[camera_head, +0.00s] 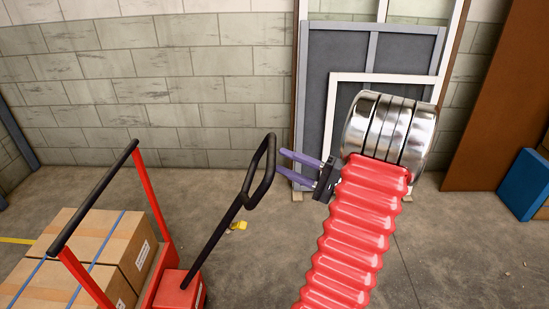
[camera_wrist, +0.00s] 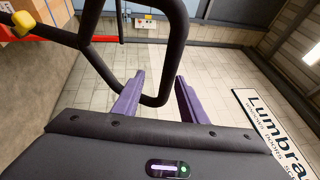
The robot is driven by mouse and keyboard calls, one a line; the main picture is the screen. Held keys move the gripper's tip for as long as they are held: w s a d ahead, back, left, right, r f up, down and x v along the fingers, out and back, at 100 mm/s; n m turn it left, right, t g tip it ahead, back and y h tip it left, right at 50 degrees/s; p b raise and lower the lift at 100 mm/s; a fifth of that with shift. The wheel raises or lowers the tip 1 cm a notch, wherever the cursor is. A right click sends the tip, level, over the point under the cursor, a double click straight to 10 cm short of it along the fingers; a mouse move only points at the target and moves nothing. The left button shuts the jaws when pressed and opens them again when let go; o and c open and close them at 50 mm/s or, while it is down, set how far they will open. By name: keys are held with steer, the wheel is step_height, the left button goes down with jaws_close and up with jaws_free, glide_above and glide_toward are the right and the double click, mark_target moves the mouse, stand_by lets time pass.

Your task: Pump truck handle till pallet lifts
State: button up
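The pump truck (camera_head: 178,292) is red and stands at the lower left. Its black handle (camera_head: 262,170) leans up to the right and ends in a loop; the loop also fills the upper middle of the wrist view (camera_wrist: 176,40). My gripper (camera_head: 280,162) has purple fingers and sits at the right side of the loop. In the wrist view its fingers (camera_wrist: 160,78) are apart, with the end of the loop between them; I cannot tell whether they touch it. Cardboard boxes (camera_head: 118,238) sit on the truck's left side; the pallet under them is hidden.
A black-topped red rail (camera_head: 95,195) rises by the boxes. Framed panels (camera_head: 375,55) lean on the block wall behind my arm. A brown board (camera_head: 500,100) and a blue object (camera_head: 524,184) stand at the right. The concrete floor around the handle is mostly clear.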

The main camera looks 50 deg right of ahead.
steer(key=v, duration=0.6)
steer(key=shift+s, duration=0.1)
stand_by(0.6)
steer(key=a+f+m+g+y, duration=0.25)
steer(key=a+f+g, duration=0.3)
steer(key=f, duration=0.35)
steer(key=a+f+n+g, duration=0.2)
steer(key=a+n+g, duration=0.2)
steer(key=a+g, duration=0.7)
steer(key=w+a+r+n+t+h, duration=0.1)
steer(key=a+r+n, duration=0.3)
steer(key=a, duration=0.5)
steer(key=w+a+r+n+h, duration=0.1)
steer(key=a+r+n+h, duration=0.2)
steer(key=a+r+n, duration=0.2)
steer(key=w+a+r+n+t+h, duration=0.1)
steer(key=a+r+n+h, duration=0.2)
steer(key=a, duration=0.9)
step_height(320, 180, up, 2)
steer(key=n, duration=0.3)
steer(key=shift+a+r+t, duration=0.2)
steer(key=shift+a+t, duration=0.1)
steer(key=shift+t, duration=0.05)
